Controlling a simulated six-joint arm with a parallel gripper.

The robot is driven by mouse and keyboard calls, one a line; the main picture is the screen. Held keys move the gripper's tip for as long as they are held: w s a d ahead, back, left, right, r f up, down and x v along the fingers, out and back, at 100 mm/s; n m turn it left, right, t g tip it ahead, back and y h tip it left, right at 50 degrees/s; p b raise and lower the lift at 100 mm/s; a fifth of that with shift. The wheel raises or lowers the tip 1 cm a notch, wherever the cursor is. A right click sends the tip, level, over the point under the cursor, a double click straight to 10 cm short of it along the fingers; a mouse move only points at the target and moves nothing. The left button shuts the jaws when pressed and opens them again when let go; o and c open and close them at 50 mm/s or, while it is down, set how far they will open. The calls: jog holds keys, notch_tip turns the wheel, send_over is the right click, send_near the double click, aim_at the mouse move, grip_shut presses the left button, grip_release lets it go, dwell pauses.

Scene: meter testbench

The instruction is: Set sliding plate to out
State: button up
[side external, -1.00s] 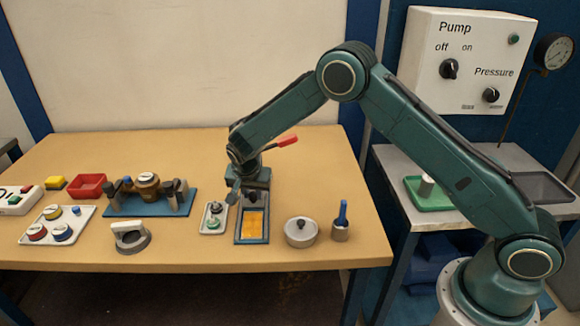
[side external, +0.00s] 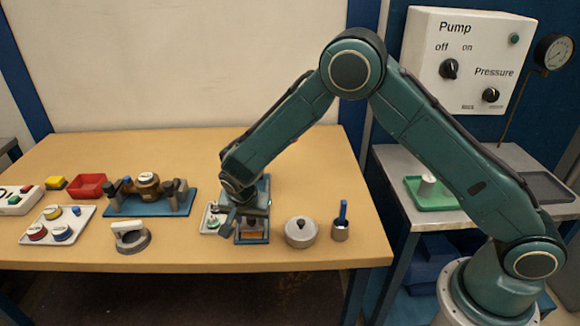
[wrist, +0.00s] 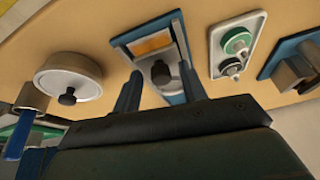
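The sliding plate (wrist: 150,66) is grey with a dark knob (wrist: 160,74). It sits in a blue-edged frame (wrist: 122,39) on the table, and a strip of orange (wrist: 153,45) shows at the frame's front end. My gripper (wrist: 157,80) is over the frame with its two fingers apart, one on each side of the knob in the wrist view. I cannot tell whether a finger touches the knob. In the side view my gripper (side external: 240,222) hides most of the plate, and some orange (side external: 252,235) shows in front of it.
A white tray with a green-topped piece (wrist: 237,42) lies close beside the frame. A round lidded pot (side external: 301,231) and a blue-handled tool (side external: 341,222) stand on the other side. The front table strip is clear.

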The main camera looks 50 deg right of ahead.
jog(key=shift+d, duration=0.15)
jog(key=shift+r, duration=0.1)
jog(key=shift+r, duration=0.25)
jog(key=v, duration=1.3)
jog(key=shift+s+r, duration=0.1)
jog(key=shift+s, duration=0.05)
